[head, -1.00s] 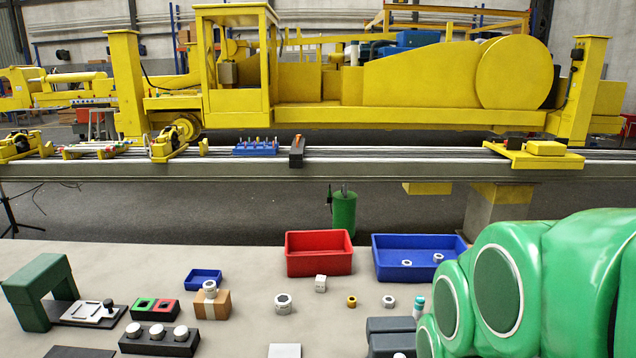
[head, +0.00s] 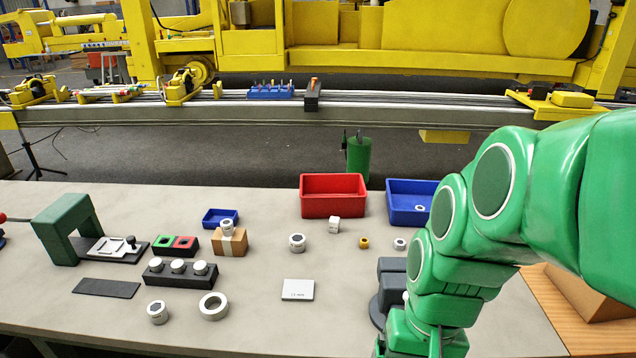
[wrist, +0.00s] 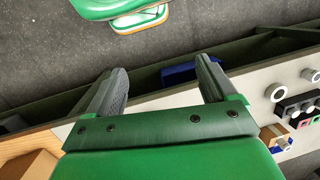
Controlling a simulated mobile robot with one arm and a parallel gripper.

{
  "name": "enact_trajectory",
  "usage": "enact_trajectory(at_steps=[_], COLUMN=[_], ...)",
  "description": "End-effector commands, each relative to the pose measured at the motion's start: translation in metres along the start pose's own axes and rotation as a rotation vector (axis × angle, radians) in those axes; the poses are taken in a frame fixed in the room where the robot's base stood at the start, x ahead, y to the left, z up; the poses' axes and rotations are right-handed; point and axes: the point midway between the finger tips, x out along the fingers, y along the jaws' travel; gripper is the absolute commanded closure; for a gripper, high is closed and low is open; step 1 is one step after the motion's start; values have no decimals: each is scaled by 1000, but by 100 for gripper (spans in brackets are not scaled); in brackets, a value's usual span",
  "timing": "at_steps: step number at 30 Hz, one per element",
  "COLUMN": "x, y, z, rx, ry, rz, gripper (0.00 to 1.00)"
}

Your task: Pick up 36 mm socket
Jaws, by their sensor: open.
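Several silver sockets stand on the grey table (head: 60,330) in the head view, and I cannot read a size on any of them. One socket (head: 297,242) is at the middle, one (head: 157,312) is at the front left, and a small one (head: 400,244) is beside my arm. Another (head: 227,228) sits on a cardboard box (head: 229,243), and one (head: 420,208) is in the blue bin (head: 410,187). My gripper (wrist: 158,75) is open and empty in the wrist view, its fingers apart over floor and table edge. The head view does not show its fingers.
A white card (head: 298,290) lies at the front. A black block with round pieces (head: 180,272), a wide ring (head: 213,306) and a green arch (head: 65,228) are at the left.

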Motion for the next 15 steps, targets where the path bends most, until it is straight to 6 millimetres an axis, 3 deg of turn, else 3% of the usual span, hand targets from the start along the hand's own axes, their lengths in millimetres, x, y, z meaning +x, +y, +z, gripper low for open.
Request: enact_trajectory(at_steps=[15], x=[-1], y=[-96], z=[-94], rx=[205], ry=[-84], rz=[-300], gripper=[15])
